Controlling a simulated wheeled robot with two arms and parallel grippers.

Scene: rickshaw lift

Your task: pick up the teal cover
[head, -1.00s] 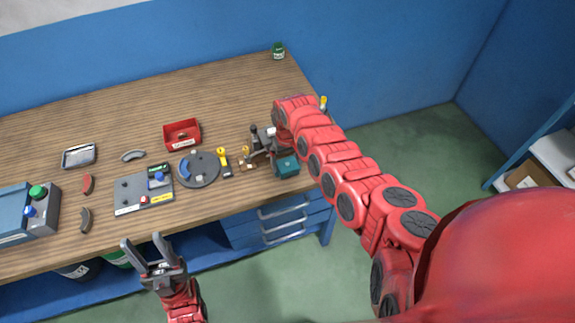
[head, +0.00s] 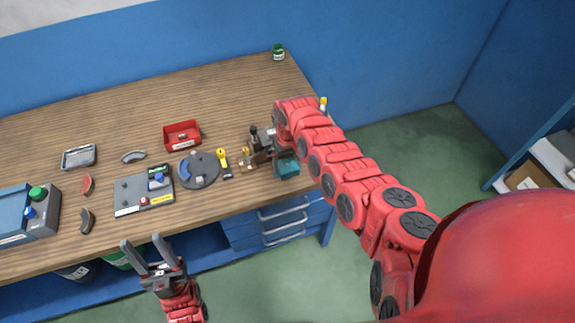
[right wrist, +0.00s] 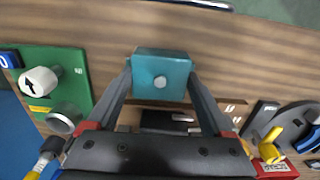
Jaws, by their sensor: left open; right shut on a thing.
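The teal cover (head: 288,166) is a small box-like piece near the front right of the wooden bench. In the right wrist view the teal cover (right wrist: 160,76) sits between the two fingertips, with a pale round spot on its face. My right gripper (right wrist: 160,84) is shut on it, one finger on each side. In the head view my right arm partly hides the cover and that gripper. Whether the cover touches the bench is hard to tell. My left gripper (head: 146,246) is open and empty, in front of the bench's front edge.
On the bench (head: 110,120) are a round grey disc (head: 198,170), a yellow-handled tool (head: 223,160), a grey panel (head: 130,198), a red bin (head: 182,135) and a metal tray (head: 79,157). A green panel (right wrist: 55,80) shows in the wrist view. The bench's back is mostly clear.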

